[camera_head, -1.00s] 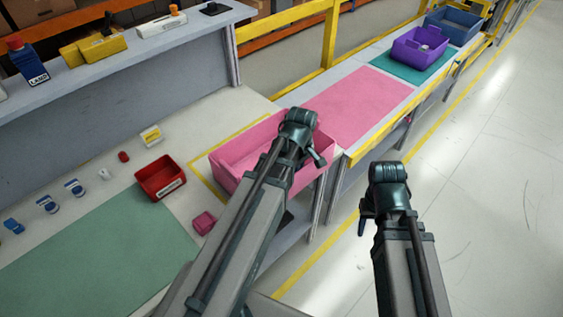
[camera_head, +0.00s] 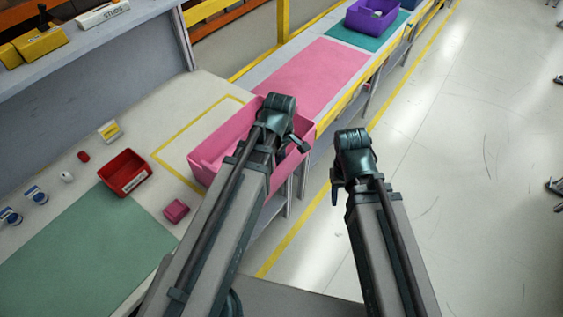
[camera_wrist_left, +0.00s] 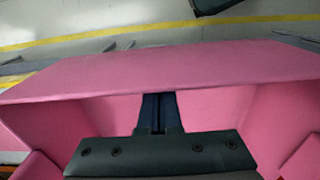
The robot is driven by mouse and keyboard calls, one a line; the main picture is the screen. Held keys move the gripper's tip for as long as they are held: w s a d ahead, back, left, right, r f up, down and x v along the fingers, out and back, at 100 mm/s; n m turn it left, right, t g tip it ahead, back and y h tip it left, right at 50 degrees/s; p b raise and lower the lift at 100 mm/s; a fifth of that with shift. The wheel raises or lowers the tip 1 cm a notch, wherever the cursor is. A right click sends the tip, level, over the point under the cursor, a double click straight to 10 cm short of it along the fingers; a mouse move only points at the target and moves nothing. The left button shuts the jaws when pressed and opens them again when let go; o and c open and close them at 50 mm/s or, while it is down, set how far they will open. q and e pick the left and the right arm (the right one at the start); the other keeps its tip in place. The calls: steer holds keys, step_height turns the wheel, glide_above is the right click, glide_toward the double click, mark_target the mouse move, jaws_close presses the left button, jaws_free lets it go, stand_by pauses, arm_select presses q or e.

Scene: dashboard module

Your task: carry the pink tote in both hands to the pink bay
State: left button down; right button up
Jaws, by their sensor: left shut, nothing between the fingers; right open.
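The pink tote (camera_head: 219,143) stands on the bench, partly hidden behind my left arm in the head view. The pink bay (camera_head: 318,76) is a flat pink mat just beyond it. My left gripper (camera_head: 299,143) is at the tote's right end; in the left wrist view its closed fingers (camera_wrist_left: 158,113) show against the tote's pink wall (camera_wrist_left: 170,72), with nothing between them. Whether they touch the wall I cannot tell. My right gripper (camera_head: 336,193) is open and empty, pointing down over the floor to the right of the tote, apart from it.
A red bin (camera_head: 125,172) and a small pink box (camera_head: 176,210) are on the bench left of the tote, near a green mat (camera_head: 90,245). A purple tote (camera_head: 371,20) stands on a teal mat beyond the pink bay. A yellow rail borders the bays; the floor at right is open.

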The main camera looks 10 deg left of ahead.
arm_select(q)
steer(key=a, duration=0.1)
steer(key=w+a, duration=0.1)
steer(key=a, duration=0.1)
steer(key=shift+w+a+r+p, duration=0.1)
steer(key=shift+w+r+p, duration=0.1)
steer(key=shift+r+p, duration=0.2)
step_height(320, 180, up, 9)
steer(key=p, duration=0.9)
steer(key=shift+r, duration=0.15)
arm_select(e)
step_height(320, 180, up, 10)
steer(key=shift+a, duration=0.45)
